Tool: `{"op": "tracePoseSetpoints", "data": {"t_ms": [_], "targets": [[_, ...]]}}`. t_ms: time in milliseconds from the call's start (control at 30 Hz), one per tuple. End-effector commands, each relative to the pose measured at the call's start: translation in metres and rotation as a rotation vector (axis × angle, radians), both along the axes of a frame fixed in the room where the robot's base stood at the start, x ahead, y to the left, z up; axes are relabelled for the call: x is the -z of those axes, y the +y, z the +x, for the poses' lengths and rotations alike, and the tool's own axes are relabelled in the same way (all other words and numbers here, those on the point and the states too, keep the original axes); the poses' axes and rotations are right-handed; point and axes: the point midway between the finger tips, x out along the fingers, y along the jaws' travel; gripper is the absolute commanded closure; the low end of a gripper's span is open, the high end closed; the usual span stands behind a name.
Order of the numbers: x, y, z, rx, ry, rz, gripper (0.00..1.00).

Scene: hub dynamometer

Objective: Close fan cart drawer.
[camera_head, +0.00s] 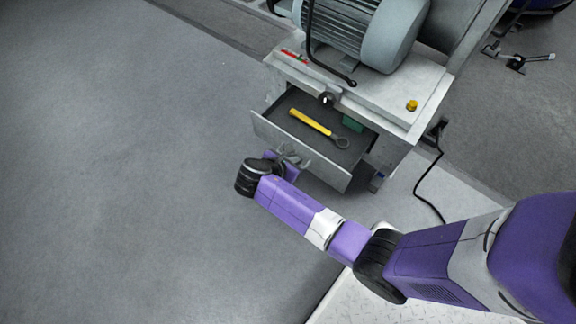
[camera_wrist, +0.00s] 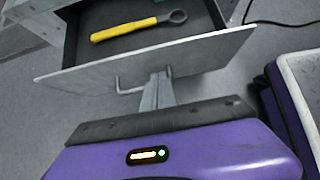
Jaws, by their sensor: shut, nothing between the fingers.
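The fan cart (camera_head: 385,95) is a grey metal cart with a large motor-like fan unit (camera_head: 365,30) on top. Its drawer (camera_head: 300,149) is pulled open, and a yellow-handled wrench (camera_head: 315,124) and a green item (camera_head: 352,122) lie inside. In the wrist view the drawer front (camera_wrist: 215,50) spans the picture, with a bar handle (camera_wrist: 126,88) on its outer face. My gripper (camera_head: 284,152) is shut and empty at the outer face of the drawer front, by the handle. In the wrist view its fingertips (camera_wrist: 158,78) overlap the handle; I cannot tell whether they touch it.
A yellow button (camera_head: 411,105) and a dark knob (camera_head: 326,99) are on the cart. The floor (camera_head: 120,180) to the left is clear.

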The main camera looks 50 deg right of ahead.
Motion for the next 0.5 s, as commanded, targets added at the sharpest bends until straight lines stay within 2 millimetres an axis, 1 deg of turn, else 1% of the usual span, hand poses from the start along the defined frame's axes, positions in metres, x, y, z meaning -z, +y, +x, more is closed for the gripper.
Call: {"op": "tracePoseSetpoints", "data": {"t_ms": [33,100,233,333,500], "targets": [[0.005,-0.008,0.0,0.004,-0.003,0.0,1.0],[0.004,-0.019,0.001,0.004,-0.004,0.0,1.0],[0.003,-0.033,0.001,0.003,-0.003,0.001,1.0],[0.002,-0.039,0.002,0.001,-0.002,0.001,1.0],[0.001,-0.041,0.002,0.0,-0.003,0.001,1.0]]}}
